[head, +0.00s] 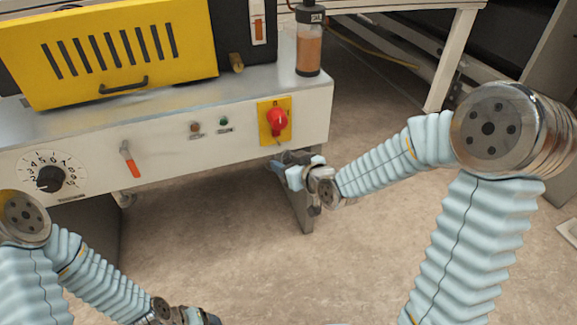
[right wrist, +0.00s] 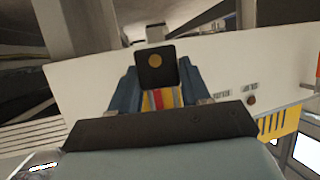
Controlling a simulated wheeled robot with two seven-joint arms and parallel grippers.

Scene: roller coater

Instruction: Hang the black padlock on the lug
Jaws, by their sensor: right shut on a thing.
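The black padlock (right wrist: 155,68), a dark square body with a round brass spot, sits between the blue fingers of my right gripper (right wrist: 158,82) in the right wrist view. Its shackle is not visible there. In the head view my right gripper (head: 292,172) is just below the red rotary switch (head: 277,122) on its yellow plate (head: 265,131). The padlock cannot be made out clearly there. The lug is too small to tell apart near the switch; I cannot tell whether the padlock touches it. My left gripper (head: 195,317) is low, cut off by the bottom edge.
The coater's front panel (head: 165,160) carries a dial (head: 50,178), an orange-handled lever (head: 130,160) and two small buttons. A yellow cover (head: 110,50) and a bottle (head: 308,45) are on top. A machine leg (head: 300,205) stands behind my right gripper. Open floor lies below.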

